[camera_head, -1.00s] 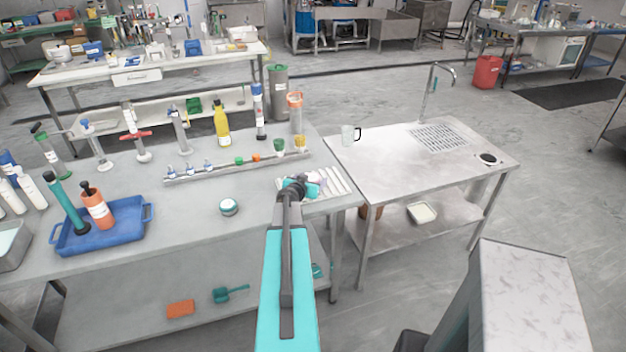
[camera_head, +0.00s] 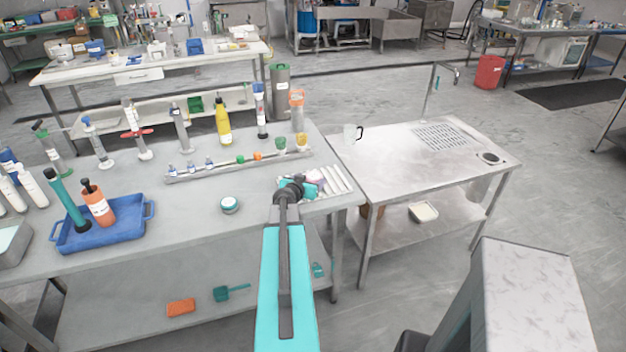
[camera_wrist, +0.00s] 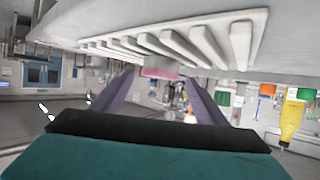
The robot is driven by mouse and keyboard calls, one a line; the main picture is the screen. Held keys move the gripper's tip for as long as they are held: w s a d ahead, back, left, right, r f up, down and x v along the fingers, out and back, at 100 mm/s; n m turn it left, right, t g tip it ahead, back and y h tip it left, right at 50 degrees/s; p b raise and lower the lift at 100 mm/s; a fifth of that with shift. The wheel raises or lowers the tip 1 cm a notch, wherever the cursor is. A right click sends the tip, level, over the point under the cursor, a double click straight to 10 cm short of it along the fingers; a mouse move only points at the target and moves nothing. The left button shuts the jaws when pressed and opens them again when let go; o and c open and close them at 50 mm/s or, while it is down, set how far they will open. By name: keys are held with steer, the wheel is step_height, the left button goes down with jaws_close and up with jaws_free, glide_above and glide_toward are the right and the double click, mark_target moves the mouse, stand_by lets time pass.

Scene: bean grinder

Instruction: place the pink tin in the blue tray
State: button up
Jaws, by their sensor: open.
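The pink tin (camera_wrist: 162,73) shows in the wrist view as a small pink band under the edge of a white ribbed rack, between my finger tips. In the head view the arm's end mostly hides it. My gripper (camera_wrist: 159,79) is open, with one finger on each side of the tin in the picture; I cannot tell whether they touch it. In the head view my gripper (camera_head: 311,186) is over the rack.
The white ribbed rack (camera_head: 336,180) lies at the bench's right end. A small round teal-and-white jar (camera_head: 229,205) stands between tray and rack. A long rail (camera_head: 225,168) with small items runs behind. Tall bottles, including a yellow one (camera_head: 223,127), line the back.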

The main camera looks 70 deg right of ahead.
steer(key=shift+b+v, duration=1.35)
steer(key=shift+v, duration=2.85)
